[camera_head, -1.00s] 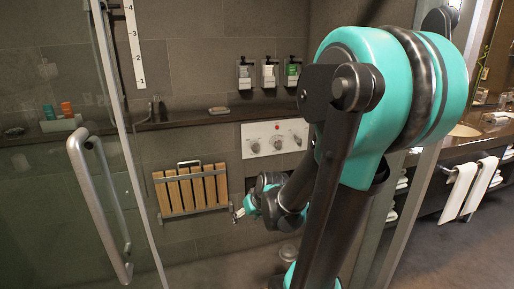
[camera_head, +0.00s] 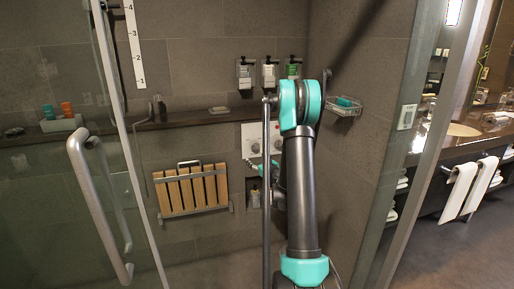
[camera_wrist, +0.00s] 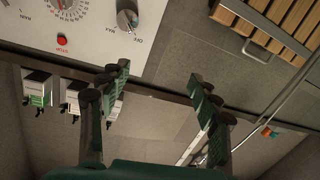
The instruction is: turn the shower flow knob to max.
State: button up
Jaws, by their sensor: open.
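The white shower panel (camera_head: 247,131) is on the back wall in the head view, its right part hidden behind my arm. The wrist view shows it upside down at the top left (camera_wrist: 95,40). A grey knob with lettering at its sides, probably the flow knob (camera_wrist: 127,18), is near the top edge there; its pointer setting is not clear. It shows as the panel's left knob in the head view (camera_head: 255,148). My gripper (camera_wrist: 160,74) is open and empty, its fingers apart from the knob. It is small and partly hidden in the head view (camera_head: 256,165).
A numbered dial (camera_wrist: 66,5) and a red button (camera_wrist: 62,40) share the panel. A wooden slatted seat (camera_head: 192,187) hangs to its left. A dark ledge (camera_head: 180,123) and soap dispensers (camera_head: 245,74) are above. The glass door handle (camera_head: 98,205) is at left.

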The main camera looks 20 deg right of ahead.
jog(key=m+t+h, duration=0.1)
jog(key=h, duration=0.1)
send_near(256, 147)
jog(key=w, duration=0.9)
jog(key=shift+w+f, duration=0.1)
jog(key=shift+w, duration=0.1)
jog(key=shift+c, duration=0.5)
jog(key=c, duration=1.1)
jog(key=shift+o, duration=0.2)
